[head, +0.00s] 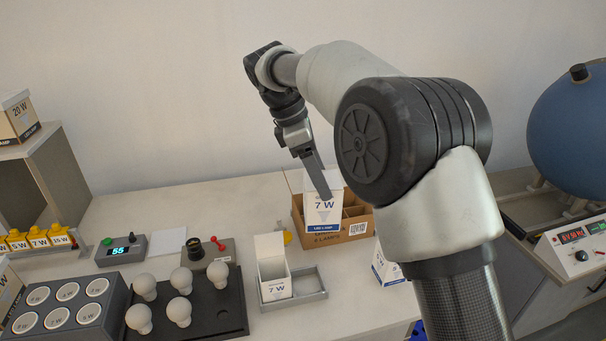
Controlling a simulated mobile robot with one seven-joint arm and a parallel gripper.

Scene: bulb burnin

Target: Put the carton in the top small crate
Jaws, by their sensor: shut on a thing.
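My gripper (323,190) is shut on a white carton (322,217) marked 7 W with a blue band. I see the gripper edge-on, with one finger lying across the carton's face. The carton is upright and overlaps the brown cardboard crate (342,238), which has inner dividers. The carton covers part of the crate's left side and front wall. Its bottom edge shows in front of that wall, so it looks held above or before the crate; the exact gap cannot be told.
An open white carton (271,271) stands in a grey tray (310,282). Another carton (385,267) stands right of the crate, partly behind my arm. Several bulbs (179,311) sit on a black board. A tester (122,250) and a grey rack (62,317) are at left.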

